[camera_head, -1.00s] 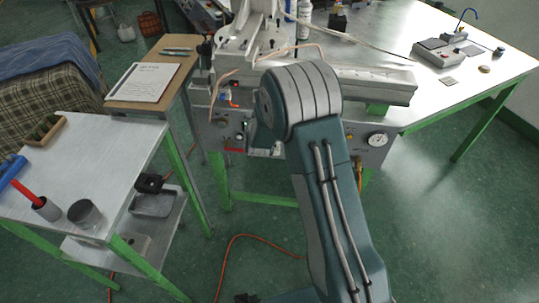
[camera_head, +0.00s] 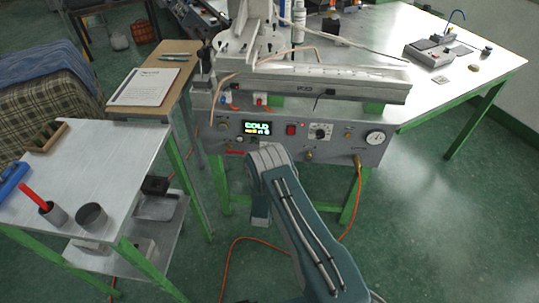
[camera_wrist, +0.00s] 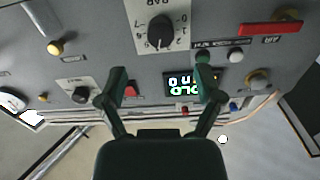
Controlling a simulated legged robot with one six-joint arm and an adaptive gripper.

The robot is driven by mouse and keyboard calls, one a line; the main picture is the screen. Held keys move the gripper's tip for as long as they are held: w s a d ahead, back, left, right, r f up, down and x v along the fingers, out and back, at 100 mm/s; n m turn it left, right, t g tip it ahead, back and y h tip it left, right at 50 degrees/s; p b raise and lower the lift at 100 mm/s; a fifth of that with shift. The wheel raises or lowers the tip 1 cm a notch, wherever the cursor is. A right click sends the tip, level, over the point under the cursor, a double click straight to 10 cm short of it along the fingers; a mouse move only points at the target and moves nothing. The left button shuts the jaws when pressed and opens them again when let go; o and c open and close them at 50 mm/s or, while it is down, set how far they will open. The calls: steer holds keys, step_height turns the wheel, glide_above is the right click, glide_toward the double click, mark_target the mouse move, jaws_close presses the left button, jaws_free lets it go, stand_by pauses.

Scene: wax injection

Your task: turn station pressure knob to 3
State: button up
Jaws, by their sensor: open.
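A dark round knob (camera_wrist: 160,30) on a white numbered plate is at the top of the wrist view, its white pointer mark towards the plate's lower edge. I cannot read its setting for sure. A smaller black knob (camera_wrist: 80,95) on a white plate is at left; it also shows in the head view (camera_head: 320,131). No label naming pressure is legible. My gripper (camera_wrist: 160,78) is open and empty, in front of the panel, its fingertips below the numbered knob in the picture. In the head view my arm hides the gripper and the numbered knob.
The grey control panel (camera_head: 345,153) has a lit display (camera_head: 257,128), a red switch (camera_head: 290,129), a gauge (camera_head: 375,137) and brass fittings. Green and white buttons sit close to my right finger in the wrist view. A side table (camera_head: 110,150) with cups stands left.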

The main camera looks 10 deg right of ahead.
steer(key=x, duration=0.9)
steer(key=shift+w, duration=0.15)
steer(key=c, duration=1.2)
